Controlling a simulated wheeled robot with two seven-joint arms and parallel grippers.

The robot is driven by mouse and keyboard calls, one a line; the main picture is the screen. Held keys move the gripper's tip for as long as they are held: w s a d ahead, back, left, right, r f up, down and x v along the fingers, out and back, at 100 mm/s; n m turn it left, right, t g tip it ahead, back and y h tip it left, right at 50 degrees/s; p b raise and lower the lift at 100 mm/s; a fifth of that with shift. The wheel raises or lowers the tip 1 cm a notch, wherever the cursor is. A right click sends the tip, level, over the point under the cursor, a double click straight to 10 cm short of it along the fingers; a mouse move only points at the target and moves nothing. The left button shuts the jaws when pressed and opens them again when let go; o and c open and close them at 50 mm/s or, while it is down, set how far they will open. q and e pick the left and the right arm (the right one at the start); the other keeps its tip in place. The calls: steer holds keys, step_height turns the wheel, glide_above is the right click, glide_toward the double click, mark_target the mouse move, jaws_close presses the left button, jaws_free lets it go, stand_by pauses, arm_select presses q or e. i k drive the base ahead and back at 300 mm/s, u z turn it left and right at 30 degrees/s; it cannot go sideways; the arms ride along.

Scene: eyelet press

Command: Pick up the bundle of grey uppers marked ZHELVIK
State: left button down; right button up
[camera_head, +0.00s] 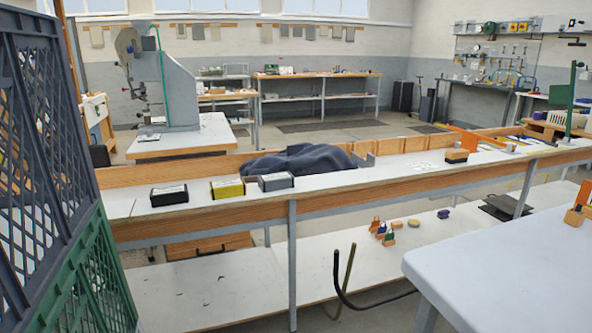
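Three small box-shaped bundles with pale tops stand in a row on the left half of the long white bench (350,186). The grey bundle (276,182) is the right one of the row, close in front of a dark cloth heap. The yellow bundle (228,188) is in the middle, and the black bundle (169,194) is at the left. Any marking on their tops is too small to read, so I cannot confirm the name ZHELVIK. Neither of my grippers is in view.
A dark cloth heap (298,160) lies behind the bundles. A blue-grey crate (45,120) on a green crate (85,285) blocks the near left. A pale table (500,262) fills the near right. A curved black bar (345,296) stands before the bench. The bench's middle is mostly clear.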

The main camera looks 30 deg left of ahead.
mark_target(283, 180)
steer(key=u, duration=0.65)
steer(key=i, duration=1.35)
steer(key=u, duration=1.05)
